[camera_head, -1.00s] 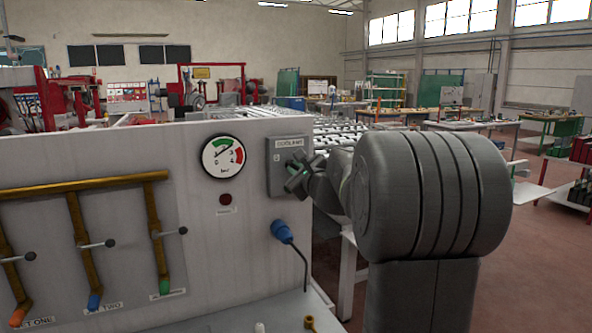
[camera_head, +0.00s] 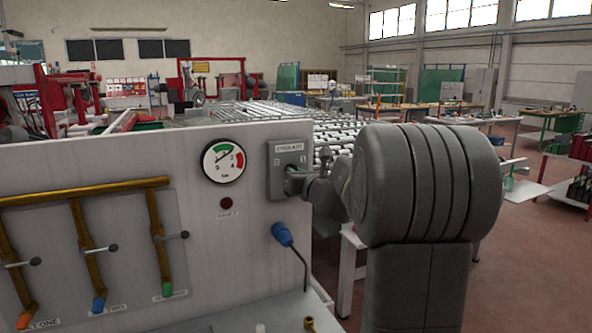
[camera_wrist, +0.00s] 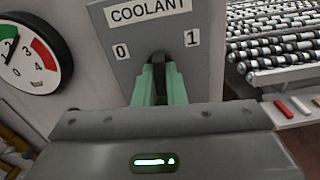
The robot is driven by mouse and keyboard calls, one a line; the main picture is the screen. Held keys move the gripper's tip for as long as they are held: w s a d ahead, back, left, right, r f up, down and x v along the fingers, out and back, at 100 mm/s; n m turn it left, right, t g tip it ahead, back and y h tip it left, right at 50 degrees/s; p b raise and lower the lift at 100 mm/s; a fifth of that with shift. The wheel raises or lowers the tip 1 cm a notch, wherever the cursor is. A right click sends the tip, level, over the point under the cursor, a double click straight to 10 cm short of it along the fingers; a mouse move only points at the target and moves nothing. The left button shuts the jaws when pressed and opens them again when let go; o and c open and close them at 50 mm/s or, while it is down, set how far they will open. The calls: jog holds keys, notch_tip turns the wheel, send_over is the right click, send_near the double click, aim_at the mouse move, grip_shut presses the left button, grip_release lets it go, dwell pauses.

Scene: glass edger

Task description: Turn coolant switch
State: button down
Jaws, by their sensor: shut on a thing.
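The coolant switch is a grey box (camera_head: 275,160) on the right end of the white panel. In the wrist view the box (camera_wrist: 115,65) is labelled COOLANT, with 0 at left and 1 at right. Its black knob (camera_wrist: 157,70) stands between the two marks and looks roughly upright in the picture. My gripper (camera_head: 291,181) is at the front of the box. In the wrist view the green fingers of my gripper (camera_wrist: 158,90) are shut on the knob from both sides. The lower part of the knob is hidden by the fingers and gripper body.
A pressure gauge (camera_head: 223,161) and a dark red lamp (camera_head: 226,203) are left of the switch. A blue plug (camera_head: 282,234) with a bent cable sits below. Brass pipes with levers (camera_head: 85,190) are at left. A roller table (camera_head: 345,139) lies behind the panel.

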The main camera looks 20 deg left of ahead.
jog(key=shift+m+p, duration=1.7)
jog(key=shift+m, duration=1.7)
jog(key=shift+f, duration=0.1)
jog(key=c, duration=1.5)
grip_release()
jog(key=b+v, duration=0.2)
jog(key=v, duration=1.1)
jog(key=shift+s+d+b, duration=0.25)
jog(key=shift+d+b, duration=0.05)
jog(key=shift+d, duration=0.05)
